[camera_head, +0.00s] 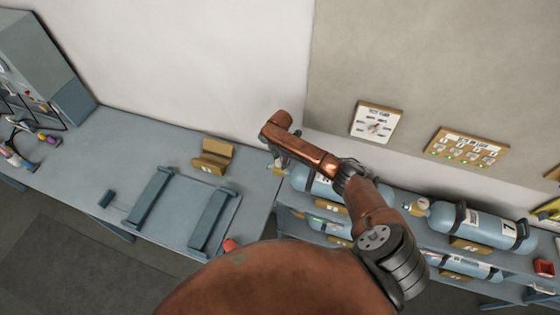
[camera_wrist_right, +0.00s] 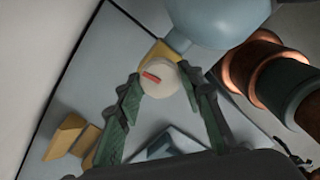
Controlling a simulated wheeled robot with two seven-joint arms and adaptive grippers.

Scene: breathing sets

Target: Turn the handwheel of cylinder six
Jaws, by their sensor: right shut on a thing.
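A pale blue cylinder (camera_head: 318,182) lies on the upper rack shelf, partly hidden behind my right arm; I cannot read its number. Its rounded end (camera_wrist_right: 215,18) shows at the top of the right wrist view. Its round cream handwheel (camera_wrist_right: 160,72) with a red mark faces the wrist camera. My right gripper (camera_wrist_right: 160,84) is shut on the handwheel, one green-padded finger on each side of its rim. In the head view the right gripper (camera_head: 279,158) is at the cylinder's left end. My left gripper is not in view.
Another cylinder (camera_head: 482,228) marked 7 lies to the right, with more cylinders on the shelf below. A blue-grey bench (camera_head: 130,165) at left carries a cradle (camera_head: 150,196) and a yellow block (camera_head: 212,157). Signs (camera_head: 376,122) hang on the wall behind.

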